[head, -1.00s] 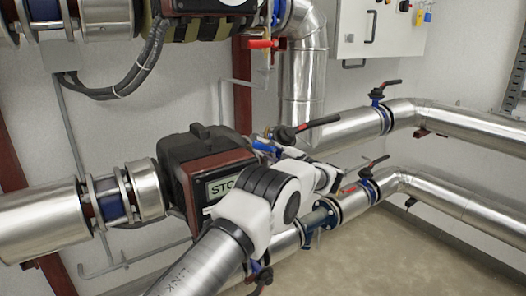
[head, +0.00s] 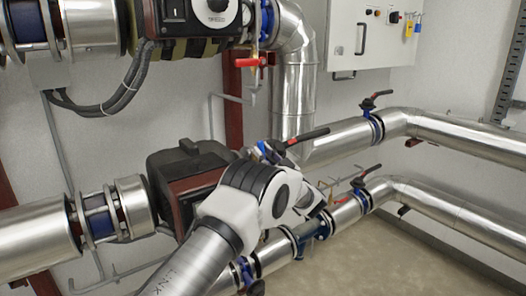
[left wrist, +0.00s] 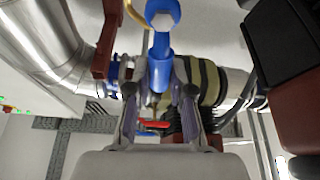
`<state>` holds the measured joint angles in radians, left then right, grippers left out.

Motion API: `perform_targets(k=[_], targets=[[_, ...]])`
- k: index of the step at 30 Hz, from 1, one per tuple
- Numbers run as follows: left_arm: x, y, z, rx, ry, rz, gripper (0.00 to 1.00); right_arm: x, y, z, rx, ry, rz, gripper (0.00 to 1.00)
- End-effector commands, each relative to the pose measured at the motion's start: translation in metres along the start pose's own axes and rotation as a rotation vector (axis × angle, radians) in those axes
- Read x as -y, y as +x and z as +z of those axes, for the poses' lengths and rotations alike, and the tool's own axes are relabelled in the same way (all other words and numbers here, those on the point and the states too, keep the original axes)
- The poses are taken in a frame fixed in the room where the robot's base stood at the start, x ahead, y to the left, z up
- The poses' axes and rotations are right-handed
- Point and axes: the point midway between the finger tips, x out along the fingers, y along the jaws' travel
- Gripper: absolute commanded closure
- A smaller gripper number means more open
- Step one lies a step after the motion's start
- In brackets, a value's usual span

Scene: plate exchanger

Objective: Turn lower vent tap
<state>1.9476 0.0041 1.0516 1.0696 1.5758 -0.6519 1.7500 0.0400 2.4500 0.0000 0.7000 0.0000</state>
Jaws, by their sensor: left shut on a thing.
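The lower vent tap's blue handle (left wrist: 158,62) stands close up in the left wrist view, with a hex nut at its top and a bit of brass beside it. My left gripper (left wrist: 159,78) has one finger on each side of this handle and is shut on it. In the head view a small blue part, probably this tap (head: 264,150), shows just right of the dark lower pump box (head: 190,165). My left arm's wrist covers part of that box, and the fingers are hard to make out there. My right gripper is in neither view.
The red-handled upper tap (head: 250,62) hangs under the upper pipe and shows in the left wrist view as a red lever (left wrist: 155,124). A black lever valve (head: 305,136) is close to the arm. Silver pipes (head: 345,140) run right. The floor at right is clear.

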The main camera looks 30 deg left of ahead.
Motion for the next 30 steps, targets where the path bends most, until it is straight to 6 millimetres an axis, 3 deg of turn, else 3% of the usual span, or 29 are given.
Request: perform_targets(k=[12,26,27,29,30], targets=[[-0.0039,0.001,-0.0033,-0.003,0.154,0.067,1.0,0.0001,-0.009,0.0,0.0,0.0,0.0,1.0],[-0.0045,0.001,-0.0034,-0.004,0.166,0.073,1.0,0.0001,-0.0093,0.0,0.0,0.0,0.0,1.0],[-0.0045,0.0011,-0.0035,-0.004,0.166,0.073,0.72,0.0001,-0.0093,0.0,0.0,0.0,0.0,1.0],[-0.0044,0.001,-0.0033,-0.003,0.166,0.073,0.53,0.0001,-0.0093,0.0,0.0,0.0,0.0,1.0],[-0.0043,0.0009,-0.003,-0.003,0.166,0.073,0.53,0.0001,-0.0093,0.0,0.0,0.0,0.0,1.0]])
